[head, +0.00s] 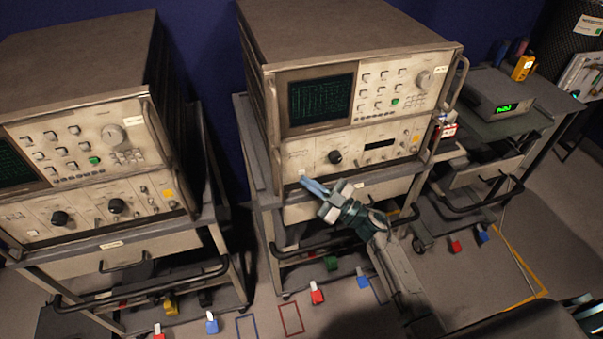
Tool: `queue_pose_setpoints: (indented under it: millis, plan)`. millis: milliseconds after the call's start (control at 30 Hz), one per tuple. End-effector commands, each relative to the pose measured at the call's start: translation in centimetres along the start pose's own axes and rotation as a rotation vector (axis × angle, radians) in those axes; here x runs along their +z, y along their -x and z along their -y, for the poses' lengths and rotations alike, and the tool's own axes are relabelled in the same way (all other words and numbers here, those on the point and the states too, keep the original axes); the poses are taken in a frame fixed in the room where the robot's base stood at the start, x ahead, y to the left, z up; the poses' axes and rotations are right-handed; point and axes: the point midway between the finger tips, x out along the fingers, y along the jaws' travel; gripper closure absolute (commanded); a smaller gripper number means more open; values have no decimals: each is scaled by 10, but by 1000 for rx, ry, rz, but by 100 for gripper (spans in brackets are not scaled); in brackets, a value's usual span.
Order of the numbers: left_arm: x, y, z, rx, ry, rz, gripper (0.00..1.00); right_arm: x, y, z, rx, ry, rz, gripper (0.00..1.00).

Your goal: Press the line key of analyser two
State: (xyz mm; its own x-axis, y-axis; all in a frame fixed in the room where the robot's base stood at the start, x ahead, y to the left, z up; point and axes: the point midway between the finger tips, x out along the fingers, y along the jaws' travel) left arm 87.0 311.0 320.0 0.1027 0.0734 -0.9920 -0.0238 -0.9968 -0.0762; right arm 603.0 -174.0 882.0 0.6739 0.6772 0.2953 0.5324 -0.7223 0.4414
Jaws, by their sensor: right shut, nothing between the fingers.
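One analyser (365,133) stands on a cart in the middle of the head view, with a lit green screen, several pale keys and knobs. A second analyser (90,165) is at the left, its screen cut by the picture edge. The labels are too small to read, so I cannot tell the numbers. My right gripper (306,183) is shut and empty, its blue fingers pointing left at the lower left corner of the middle analyser's front. A small pale key area (299,154) lies just above the fingertips. I cannot tell whether they touch the panel. My left gripper is not in view.
The middle cart's drawer front (300,212) and rails lie below the analyser. A side cart at the right bears a grey instrument (508,93) with a green display. A yellow meter (522,68) stands behind it. Several coloured blocks lie on the floor.

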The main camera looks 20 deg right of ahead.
Motion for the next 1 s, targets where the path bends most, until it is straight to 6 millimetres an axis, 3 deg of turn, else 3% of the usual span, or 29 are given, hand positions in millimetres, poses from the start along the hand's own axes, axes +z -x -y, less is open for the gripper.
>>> queue_pose_setpoints:
  millis: [1000]
  plan:
    - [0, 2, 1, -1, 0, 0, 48, 5, -7, -5, 0, 0, 0, 100]
